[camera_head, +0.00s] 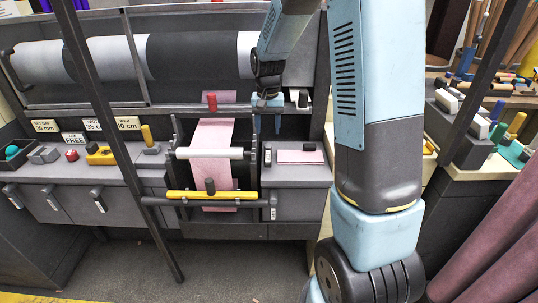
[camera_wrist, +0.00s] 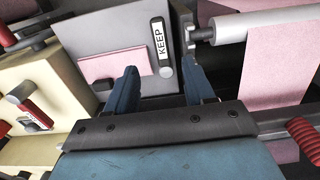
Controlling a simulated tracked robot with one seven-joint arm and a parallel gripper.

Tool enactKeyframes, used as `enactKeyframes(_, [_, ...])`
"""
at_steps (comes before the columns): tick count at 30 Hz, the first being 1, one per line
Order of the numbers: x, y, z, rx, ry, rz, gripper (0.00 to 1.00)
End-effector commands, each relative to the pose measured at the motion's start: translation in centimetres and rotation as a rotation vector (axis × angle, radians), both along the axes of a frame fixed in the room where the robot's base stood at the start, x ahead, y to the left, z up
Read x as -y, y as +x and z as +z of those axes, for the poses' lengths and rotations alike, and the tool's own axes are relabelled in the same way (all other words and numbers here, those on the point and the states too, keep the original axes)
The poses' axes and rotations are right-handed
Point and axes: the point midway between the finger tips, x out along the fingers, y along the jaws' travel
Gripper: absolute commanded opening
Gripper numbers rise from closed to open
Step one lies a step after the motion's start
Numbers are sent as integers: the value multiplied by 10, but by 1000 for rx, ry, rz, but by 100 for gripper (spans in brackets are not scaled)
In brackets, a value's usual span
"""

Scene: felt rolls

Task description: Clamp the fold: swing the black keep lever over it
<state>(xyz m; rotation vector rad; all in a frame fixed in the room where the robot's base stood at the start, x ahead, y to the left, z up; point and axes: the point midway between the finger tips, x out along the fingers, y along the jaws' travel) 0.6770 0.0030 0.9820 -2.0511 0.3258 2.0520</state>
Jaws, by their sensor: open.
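The black keep lever (camera_wrist: 165,58) shows in the wrist view as a dark bar with a white KEEP label and a round grey end. It lies along the edge of the grey worktop, beside the pink felt piece (camera_wrist: 115,64) and not across it. The lever (camera_head: 267,158) and felt (camera_head: 300,156) also show in the head view, right of the roller. My gripper (camera_wrist: 162,72) is open and empty, its two blue fingers on either side of the lever's end in the picture. In the head view my gripper (camera_head: 267,122) hangs above and behind the lever. I cannot tell its exact height.
A white roller (camera_head: 210,153) carries a hanging pink felt strip (camera_head: 212,133) left of the lever. A yellow bar (camera_head: 212,195) crosses below it. A dark upright post (camera_head: 100,110) stands nearer at the left. Small blocks sit on the worktop at left.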

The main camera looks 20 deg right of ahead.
Motion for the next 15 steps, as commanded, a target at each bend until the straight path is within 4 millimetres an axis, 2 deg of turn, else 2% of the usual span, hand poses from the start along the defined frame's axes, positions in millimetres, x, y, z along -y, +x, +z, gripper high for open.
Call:
enactKeyframes(3, [0,-1,-22,-4,0,0,53])
enactKeyframes(15, [0,-1,-89,-3,0,1,53])
